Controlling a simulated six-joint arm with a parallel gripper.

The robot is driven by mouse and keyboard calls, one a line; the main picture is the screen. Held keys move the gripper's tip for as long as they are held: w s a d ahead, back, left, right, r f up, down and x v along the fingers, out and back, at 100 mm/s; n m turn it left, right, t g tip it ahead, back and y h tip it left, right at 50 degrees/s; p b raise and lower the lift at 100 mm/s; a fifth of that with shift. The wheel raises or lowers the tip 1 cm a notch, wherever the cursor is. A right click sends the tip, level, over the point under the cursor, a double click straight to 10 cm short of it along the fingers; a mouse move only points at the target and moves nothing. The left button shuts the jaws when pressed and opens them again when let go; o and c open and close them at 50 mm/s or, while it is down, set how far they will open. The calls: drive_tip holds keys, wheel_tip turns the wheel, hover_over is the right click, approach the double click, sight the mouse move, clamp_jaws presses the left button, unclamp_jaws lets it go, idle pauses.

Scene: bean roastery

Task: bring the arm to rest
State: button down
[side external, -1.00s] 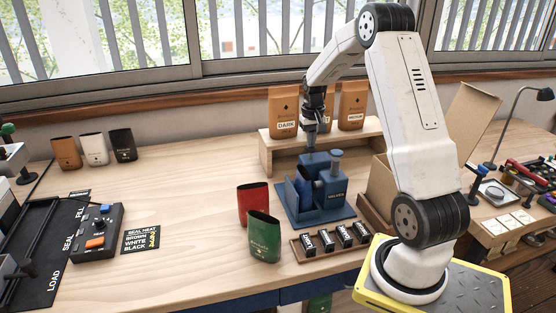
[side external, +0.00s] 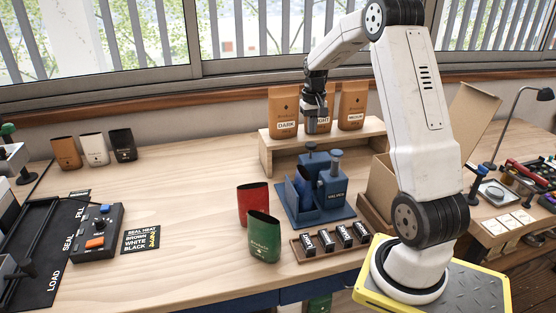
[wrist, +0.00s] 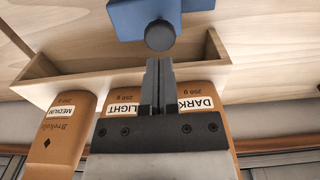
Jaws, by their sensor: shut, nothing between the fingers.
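My gripper (side external: 312,117) is shut and empty. It hangs fingers-down above the blue machine (side external: 320,188), in front of the brown bag with a LIGHT label (side external: 323,124), which it partly hides. In the wrist view my gripper (wrist: 160,65) shows its two fingers together. Beyond their tips is a round dark knob (wrist: 160,36) beside a blue part (wrist: 140,12). The fingers look apart from the machine.
Brown bags labelled DARK (side external: 284,112) and MEDIUM (side external: 352,106) stand on the wooden shelf (side external: 275,150). A red pouch (side external: 252,200), a green pouch (side external: 264,237) and a rack of dark packets (side external: 300,256) are in front. An open carton (side external: 380,190) is right. The table's left middle is clear.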

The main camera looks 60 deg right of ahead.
idle(0.4)
drive_tip(key=w+a+f+n+t, duration=0.15)
drive_tip(key=a+n, duration=0.25)
drive_tip(key=a, duration=1.4)
drive_tip(key=s+a+f+n, duration=0.1)
drive_tip(key=s+a, duration=0.1)
drive_tip(key=a, duration=0.3)
drive_tip(key=s+a+f+n, duration=0.1)
drive_tip(key=s+a+n, duration=0.1)
drive_tip(key=a, duration=0.3)
drive_tip(key=s+a+f+n+t, duration=0.1)
drive_tip(key=s+a, duration=0.2)
drive_tip(key=a, duration=0.2)
drive_tip(key=shift+s+a+f+n, duration=0.1)
drive_tip(key=shift+a+f+n, duration=0.2)
drive_tip(key=shift+a+n, duration=0.1)
drive_tip(key=shift+s+a+f, duration=0.15)
drive_tip(key=shift+s+a, duration=0.1)
drive_tip(key=shift+s, duration=0.15)
